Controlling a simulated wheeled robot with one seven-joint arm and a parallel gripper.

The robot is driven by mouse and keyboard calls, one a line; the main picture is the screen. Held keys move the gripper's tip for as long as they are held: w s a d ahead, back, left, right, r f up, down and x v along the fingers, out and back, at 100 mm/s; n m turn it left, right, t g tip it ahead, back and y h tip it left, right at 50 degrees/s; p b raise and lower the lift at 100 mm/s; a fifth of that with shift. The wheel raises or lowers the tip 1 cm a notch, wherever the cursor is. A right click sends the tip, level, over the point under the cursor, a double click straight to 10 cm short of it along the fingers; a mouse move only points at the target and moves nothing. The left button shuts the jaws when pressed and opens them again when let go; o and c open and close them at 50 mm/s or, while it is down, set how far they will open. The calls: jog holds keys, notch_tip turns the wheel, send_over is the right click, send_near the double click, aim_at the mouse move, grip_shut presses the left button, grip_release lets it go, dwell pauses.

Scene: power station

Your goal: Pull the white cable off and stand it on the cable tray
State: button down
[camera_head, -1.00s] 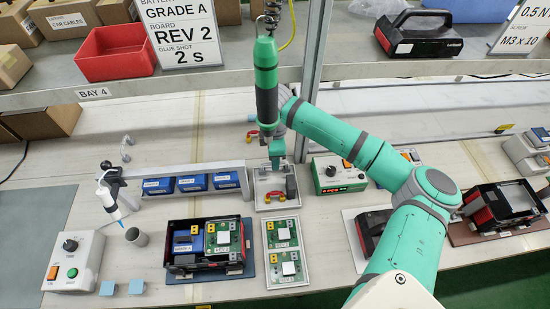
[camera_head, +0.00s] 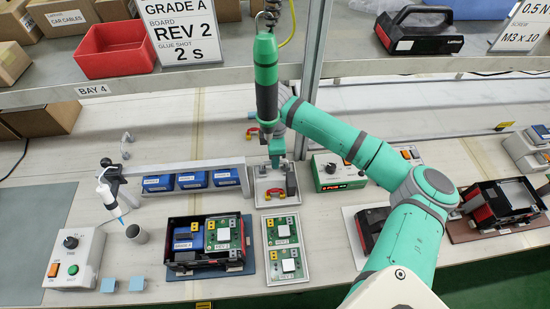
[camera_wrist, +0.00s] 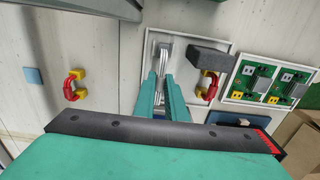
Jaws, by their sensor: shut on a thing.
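My gripper (camera_head: 276,160) points down over the far part of the cable tray (camera_head: 262,203), a pale shallow tray. In the wrist view, my teal fingers (camera_wrist: 165,88) are shut on a pale, striped strand, which looks like the white cable (camera_wrist: 162,62). Its ends are mostly hidden, and I cannot tell whether it touches the tray. A red cable with yellow ends (camera_wrist: 208,86) and a dark grey block (camera_wrist: 208,57) are in the tray, beside the fingers.
Another red cable (camera_wrist: 73,85) lies behind the tray. Green boards (camera_head: 284,230) sit in front, blue batteries (camera_head: 190,181) to the left, and a green power unit (camera_head: 338,172) to the right. A shelf (camera_head: 110,90) runs above.

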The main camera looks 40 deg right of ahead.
jog(key=shift+f, duration=0.5)
dwell(0.4)
jog(key=c, duration=1.3)
grip_release()
jog(key=shift+w+a, duration=0.1)
jog(key=shift+r, duration=4.5)
